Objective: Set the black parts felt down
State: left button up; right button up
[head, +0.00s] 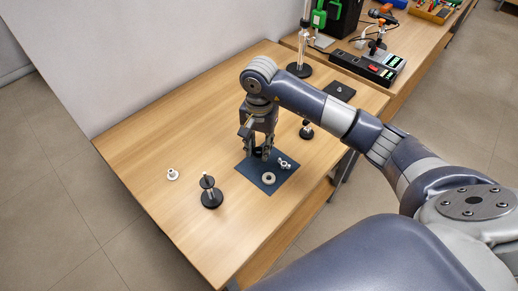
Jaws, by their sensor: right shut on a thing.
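The black parts felt (252,172) is a flat, dark blue-black square near the middle of the wooden table. A pale ring (269,178) and a small silver part (284,164) lie on it. My right gripper (262,154) points down at the felt's back edge and is shut on it there; the fingers hide the exact grip. The felt looks level, at or very near the tabletop; I cannot tell whether any gap is under it. My left gripper is not in view.
A black stand (211,192) and a small white part (173,174) are left of the felt. Another black-based piece (306,130) stands behind it to the right. A second dark pad (339,91) lies at the back right. The table's left part (135,150) is clear.

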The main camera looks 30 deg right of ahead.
aim_at(259, 160)
jog(key=shift+w+d, duration=0.15)
jog(key=shift+w, duration=0.05)
jog(key=shift+f, duration=0.3)
notch_tip(259, 160, down, 3)
jog(key=shift+r+p, duration=0.1)
jog(key=shift+p, duration=0.7)
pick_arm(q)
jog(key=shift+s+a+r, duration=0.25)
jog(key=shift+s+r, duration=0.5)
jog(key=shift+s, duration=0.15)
pick_arm(e)
jog(key=shift+f, duration=0.25)
jog(key=o, duration=0.7)
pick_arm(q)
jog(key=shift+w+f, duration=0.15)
pick_arm(e)
jog(key=shift+r, duration=0.1)
